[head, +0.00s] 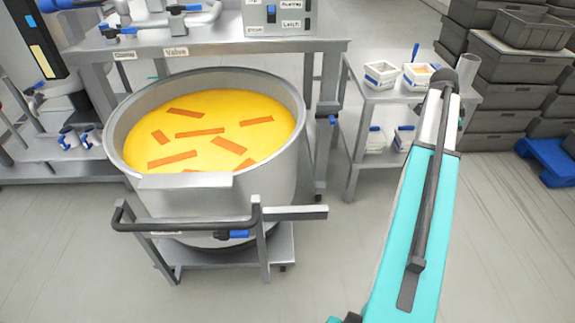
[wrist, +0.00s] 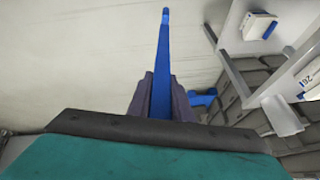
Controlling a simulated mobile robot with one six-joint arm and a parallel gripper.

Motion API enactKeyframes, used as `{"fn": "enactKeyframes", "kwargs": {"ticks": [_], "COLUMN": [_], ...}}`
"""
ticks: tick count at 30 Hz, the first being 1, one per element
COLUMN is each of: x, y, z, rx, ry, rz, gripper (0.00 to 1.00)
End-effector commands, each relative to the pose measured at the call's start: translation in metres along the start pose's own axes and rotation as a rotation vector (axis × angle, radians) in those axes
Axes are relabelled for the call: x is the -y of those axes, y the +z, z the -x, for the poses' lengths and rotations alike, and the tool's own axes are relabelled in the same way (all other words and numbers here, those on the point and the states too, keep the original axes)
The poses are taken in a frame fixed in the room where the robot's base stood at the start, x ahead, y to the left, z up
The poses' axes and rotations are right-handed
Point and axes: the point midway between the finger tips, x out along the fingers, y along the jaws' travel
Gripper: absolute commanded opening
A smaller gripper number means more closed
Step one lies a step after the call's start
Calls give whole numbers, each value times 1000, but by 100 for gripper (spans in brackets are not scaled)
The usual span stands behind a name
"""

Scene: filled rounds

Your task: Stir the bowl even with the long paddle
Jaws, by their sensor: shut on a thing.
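The bowl is a large round steel vessel (head: 245,185) on a wheeled frame, left of centre in the head view. It holds yellow contents (head: 215,112) with several separate orange-brown strips (head: 200,132) spread over the surface. In the wrist view my gripper (wrist: 155,95) is shut on a long blue bar (wrist: 163,60), which looks like the paddle's handle. The bar points away from the gripper over pale floor.
A steel bench (head: 205,50) with valves and a control box (head: 275,17) stands behind the bowl. A small shelf (head: 357,95) right of it bears white tubs (head: 381,75), with a blue stick (head: 415,52) above one. Grey crates (head: 505,85) stack at right. The front floor is clear.

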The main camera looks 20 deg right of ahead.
Motion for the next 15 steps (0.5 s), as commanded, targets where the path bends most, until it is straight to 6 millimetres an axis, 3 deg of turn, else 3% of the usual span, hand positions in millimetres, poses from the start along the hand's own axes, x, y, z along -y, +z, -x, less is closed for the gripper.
{"fn": "enactKeyframes", "kwargs": {"ticks": [5, 15], "x": [-14, -15], "y": [10, 12], "z": [9, 10], "rx": [-1, 0], "ry": [-1, -1], "rz": [0, 0], "gripper": [0, 0]}}
